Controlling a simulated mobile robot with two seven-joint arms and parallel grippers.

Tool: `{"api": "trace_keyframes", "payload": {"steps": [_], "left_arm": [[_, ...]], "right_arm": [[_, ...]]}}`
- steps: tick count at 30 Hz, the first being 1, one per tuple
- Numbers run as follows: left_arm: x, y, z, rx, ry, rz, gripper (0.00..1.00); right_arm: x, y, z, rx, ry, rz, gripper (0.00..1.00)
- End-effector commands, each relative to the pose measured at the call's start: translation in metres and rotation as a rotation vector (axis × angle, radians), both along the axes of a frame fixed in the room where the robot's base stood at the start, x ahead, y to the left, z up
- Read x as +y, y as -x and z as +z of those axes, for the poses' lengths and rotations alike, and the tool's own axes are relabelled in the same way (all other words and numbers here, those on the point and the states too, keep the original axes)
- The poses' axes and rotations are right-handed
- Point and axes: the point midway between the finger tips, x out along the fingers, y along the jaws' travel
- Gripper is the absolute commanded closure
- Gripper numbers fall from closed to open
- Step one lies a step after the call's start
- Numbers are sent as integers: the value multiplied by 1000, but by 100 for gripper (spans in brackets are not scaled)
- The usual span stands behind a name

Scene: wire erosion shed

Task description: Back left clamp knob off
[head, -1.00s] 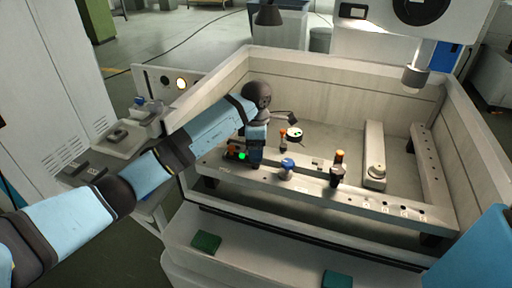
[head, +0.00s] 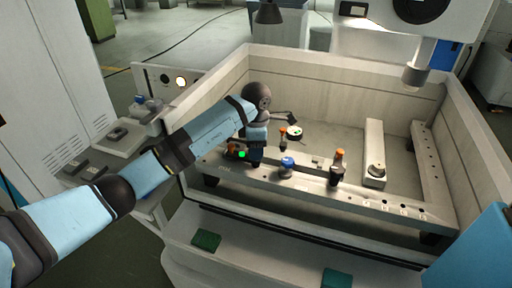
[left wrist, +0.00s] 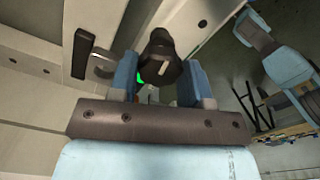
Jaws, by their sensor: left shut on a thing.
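My left gripper (head: 256,156) reaches down over the left part of the front rail (head: 310,183) of the machine tank. In the left wrist view its blue fingers (left wrist: 161,75) are shut on a dark knob (left wrist: 162,57) with a pale mark on it. A green light shows beside the knob. In the head view the gripper hides most of this knob. A blue knob (head: 287,163) stands on the rail to the right of the gripper. An orange-topped dark clamp piece (head: 338,168) stands farther right, and another orange-topped one (head: 283,138) is behind. My right gripper is not in view.
The tank wall (head: 340,75) rises behind and on both sides. A machine head (head: 416,72) hangs over the back right. A pale bar (head: 375,140) with a round fitting lies at the right. Green pads (head: 206,240) lie on the front ledge. A side bench (head: 115,150) stands left.

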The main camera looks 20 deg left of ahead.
Motion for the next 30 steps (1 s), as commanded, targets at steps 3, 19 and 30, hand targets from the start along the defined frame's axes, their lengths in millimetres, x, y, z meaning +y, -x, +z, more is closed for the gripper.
{"api": "trace_keyframes", "payload": {"steps": [3,19,30], "left_arm": [[1,0,0,1,-3,58,80],[1,-1,0,-1,-2,526,80],[1,-1,0,-1,-2,878,80]], "right_arm": [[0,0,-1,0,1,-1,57],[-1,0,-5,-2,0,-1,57],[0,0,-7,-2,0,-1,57]]}}
